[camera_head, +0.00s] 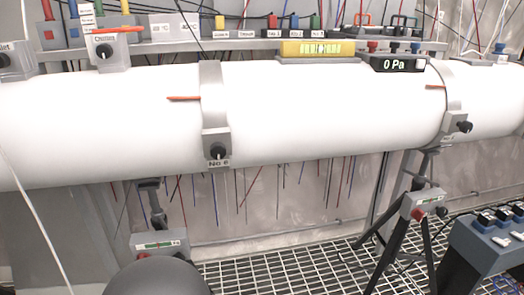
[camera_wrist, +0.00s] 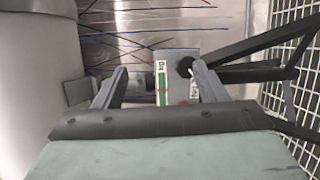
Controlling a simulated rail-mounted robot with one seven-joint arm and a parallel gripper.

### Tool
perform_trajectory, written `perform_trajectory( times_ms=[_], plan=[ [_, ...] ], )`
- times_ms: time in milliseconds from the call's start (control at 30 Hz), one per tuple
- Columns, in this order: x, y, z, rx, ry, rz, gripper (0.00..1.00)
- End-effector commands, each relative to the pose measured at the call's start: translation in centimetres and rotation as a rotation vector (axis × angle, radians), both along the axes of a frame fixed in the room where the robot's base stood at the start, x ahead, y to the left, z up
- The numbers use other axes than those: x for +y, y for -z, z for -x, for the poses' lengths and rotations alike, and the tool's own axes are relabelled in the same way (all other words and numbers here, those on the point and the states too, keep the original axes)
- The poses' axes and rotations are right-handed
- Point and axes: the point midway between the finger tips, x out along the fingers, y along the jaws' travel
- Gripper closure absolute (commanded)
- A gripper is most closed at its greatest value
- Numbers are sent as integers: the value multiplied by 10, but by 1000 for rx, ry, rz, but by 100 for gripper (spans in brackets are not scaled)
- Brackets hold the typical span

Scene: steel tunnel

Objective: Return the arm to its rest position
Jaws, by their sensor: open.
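My gripper (camera_wrist: 160,68) shows in the wrist view with its two dark fingers spread apart. Nothing is held between them. Beyond the fingers is a grey stand box (camera_wrist: 176,66) with a green-marked scale and a dark round knob. I cannot tell the distance between it and the fingertips. The large white pipe (camera_wrist: 38,75) fills the left side of the wrist view, beside the left finger. The gripper's fingers do not show in the head view.
The white pipe (camera_head: 320,115) spans the head view, with clamps around it. A tripod stand (camera_head: 424,203) is at right and another stand box (camera_head: 160,243) at lower left. A blue-grey console (camera_head: 480,245) is at lower right. Grating (camera_head: 290,268) covers the floor. Thin rods hang behind the pipe.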

Motion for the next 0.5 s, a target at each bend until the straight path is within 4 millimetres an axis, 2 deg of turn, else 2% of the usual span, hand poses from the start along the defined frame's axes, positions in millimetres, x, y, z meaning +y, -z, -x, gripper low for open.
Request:
perform_trajectory(
  times_ms=[33,133,267,300,367,400,467,500],
  plan=[
    [-33,-35,-18,28,107,7,35],
    [-99,-72,-39,115,312,27,35],
    [-188,-119,-46,263,580,15,35],
    [-216,-133,-43,319,662,2,35],
    [-257,-154,-34,411,786,-33,35],
    [-283,-170,-24,478,868,-69,35],
    [-320,-192,-5,590,987,-143,35],
    [-342,-209,11,671,1062,-212,35]
  ],
)
